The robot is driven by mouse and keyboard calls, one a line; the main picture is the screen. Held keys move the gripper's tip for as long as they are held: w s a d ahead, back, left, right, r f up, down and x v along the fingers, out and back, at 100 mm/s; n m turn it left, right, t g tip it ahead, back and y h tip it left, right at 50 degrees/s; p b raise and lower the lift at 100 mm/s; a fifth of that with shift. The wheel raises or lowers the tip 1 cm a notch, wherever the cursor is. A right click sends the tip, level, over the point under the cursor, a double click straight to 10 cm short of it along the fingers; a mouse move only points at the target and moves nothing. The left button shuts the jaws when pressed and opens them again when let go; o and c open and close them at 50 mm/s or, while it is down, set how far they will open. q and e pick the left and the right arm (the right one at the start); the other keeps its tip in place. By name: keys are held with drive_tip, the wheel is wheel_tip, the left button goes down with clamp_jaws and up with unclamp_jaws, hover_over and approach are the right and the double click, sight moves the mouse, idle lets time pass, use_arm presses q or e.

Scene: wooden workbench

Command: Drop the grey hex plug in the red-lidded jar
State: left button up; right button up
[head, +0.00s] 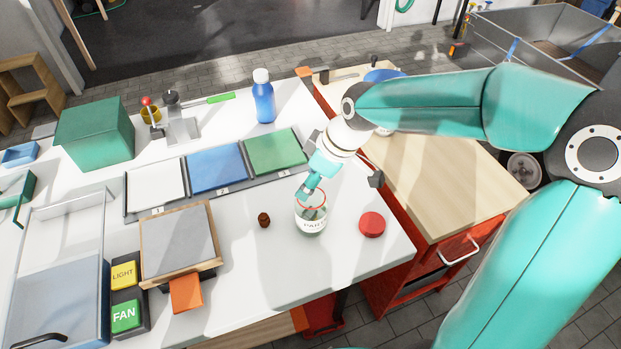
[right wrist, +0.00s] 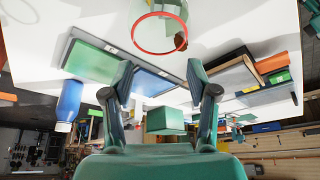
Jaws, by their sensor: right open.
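The glass jar (head: 311,226) stands open on the white bench top, with a red rim and a white lettered label. Its red lid (head: 372,224) lies on the bench to its right. My right gripper (head: 304,190) is at the jar's mouth in the head view, its tips overlapping the rim. In the right wrist view the fingers (right wrist: 159,66) are apart with nothing held between them, and the jar's red rim (right wrist: 136,40) shows beyond the tips. I cannot make out a grey hex plug; the jar's inside is unclear. My left gripper is out of view.
A small brown piece (head: 264,220) stands left of the jar. Behind are white, blue (head: 216,169) and green (head: 274,151) panels and a blue bottle (head: 264,100). A wooden-topped red cabinet (head: 450,185) adjoins the right edge. The bench front near the jar is clear.

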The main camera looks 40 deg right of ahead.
wheel_tip(320, 180, up, 7)
drive_tip(key=p, duration=0.5)
idle(0.3)
